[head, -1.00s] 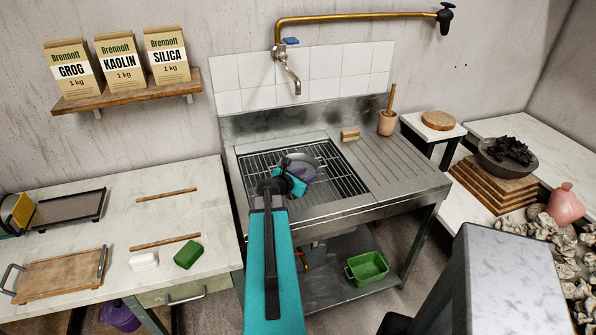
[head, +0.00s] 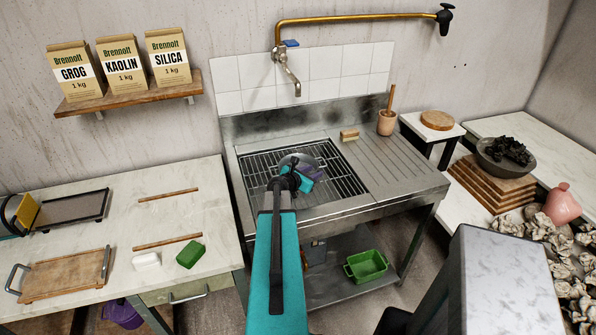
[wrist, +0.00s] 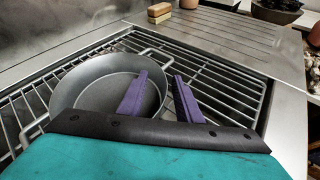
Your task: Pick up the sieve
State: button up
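The sieve (head: 296,159) looks like a round grey pan and sits on the wire rack in the sink. In the wrist view the sieve (wrist: 88,82) fills the left half, with a wire loop at its far right rim. My gripper (head: 307,176) is over the sieve's right side, and its arm hides part of it. In the wrist view my gripper (wrist: 162,76) has its two purple fingers apart, the left one over the sieve's inside and the right one beyond its right rim. I cannot tell how far the fingertips are above the rim.
The sink rack (head: 345,182) is bare to the right of the sieve. A small tan block (head: 349,135) and a cup with a pestle (head: 387,122) stand behind, on the drainboard. The tap (head: 290,70) hangs above the back of the sink.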

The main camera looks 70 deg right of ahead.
grip_shut()
jog(key=shift+r, duration=0.15)
dwell(0.4)
notch_tip(320, 180, up, 10)
jog(key=b, duration=0.1)
jog(key=shift+b, duration=0.4)
dwell(0.8)
